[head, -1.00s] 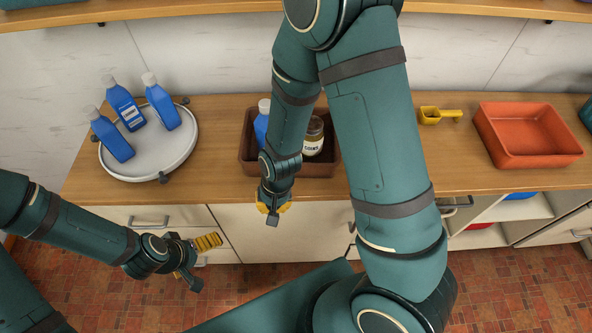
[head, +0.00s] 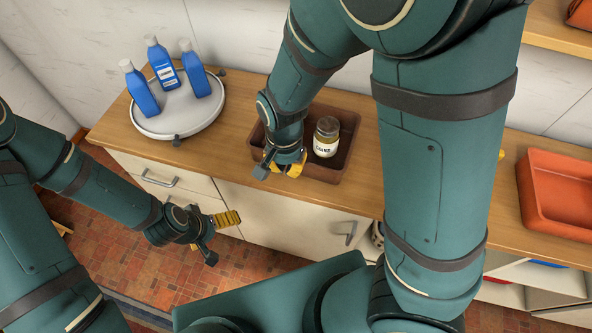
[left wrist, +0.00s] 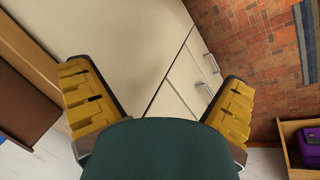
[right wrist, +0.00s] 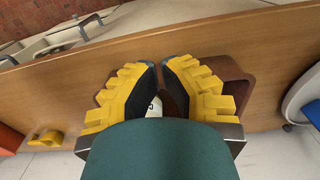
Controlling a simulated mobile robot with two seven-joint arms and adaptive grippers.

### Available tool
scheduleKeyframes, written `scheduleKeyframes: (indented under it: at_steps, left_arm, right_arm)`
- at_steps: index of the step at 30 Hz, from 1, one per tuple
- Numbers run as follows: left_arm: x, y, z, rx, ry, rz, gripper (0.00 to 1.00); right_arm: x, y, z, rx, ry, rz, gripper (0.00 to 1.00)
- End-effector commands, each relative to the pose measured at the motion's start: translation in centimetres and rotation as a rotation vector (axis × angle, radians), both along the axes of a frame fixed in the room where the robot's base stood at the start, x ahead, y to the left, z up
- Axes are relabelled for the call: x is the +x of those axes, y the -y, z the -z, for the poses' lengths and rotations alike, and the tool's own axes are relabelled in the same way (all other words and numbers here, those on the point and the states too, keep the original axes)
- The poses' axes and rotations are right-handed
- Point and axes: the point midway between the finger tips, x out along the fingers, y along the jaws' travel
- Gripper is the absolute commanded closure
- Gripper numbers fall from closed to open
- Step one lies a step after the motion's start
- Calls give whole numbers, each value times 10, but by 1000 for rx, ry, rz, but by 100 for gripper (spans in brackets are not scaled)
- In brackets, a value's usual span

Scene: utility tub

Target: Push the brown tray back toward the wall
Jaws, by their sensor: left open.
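The brown tray (head: 347,163) stands on the wooden counter in the head view, with a dark-lidded jar (head: 326,137) in it. My right gripper (head: 287,168) is at the tray's front-left edge and hides part of it. Whether it touches the tray is unclear. In the right wrist view its yellow fingers (right wrist: 159,63) are together at the tips, with the tray (right wrist: 233,72) behind them. My left gripper (head: 222,222) is open and empty in front of the cabinet. The left wrist view shows its fingers (left wrist: 158,95) wide apart.
A round pale tray (head: 178,120) with blue bottles (head: 163,65) stands to the left on the counter (head: 232,135). An orange-red bin (head: 560,190) stands at right. A yellow scoop (right wrist: 48,140) lies on the counter in the right wrist view. The wall is behind.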

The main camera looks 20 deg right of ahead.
Motion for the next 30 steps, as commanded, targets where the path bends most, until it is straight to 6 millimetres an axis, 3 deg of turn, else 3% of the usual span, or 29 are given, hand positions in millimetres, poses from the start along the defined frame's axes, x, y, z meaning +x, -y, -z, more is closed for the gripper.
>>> scheduleKeyframes:
  at_steps: [5, 19, 24, 30]
  left_arm:
    - [-2, 0, 7, 0, -3, 2, 0]
    - [-13, 2, 42, -6, -28, 22, 0]
    - [-13, 2, 42, -7, -30, 23, 0]
    - [-13, 2, 43, -7, -30, 24, 0]
  right_arm:
    - [-1, 0, 15, -1, -3, 3, 100]
    - [-1, 1, 105, -1, -5, 2, 100]
    - [21, 16, 100, 1, 2, 3, 100]
    - [31, 23, 99, 0, 0, 2, 100]
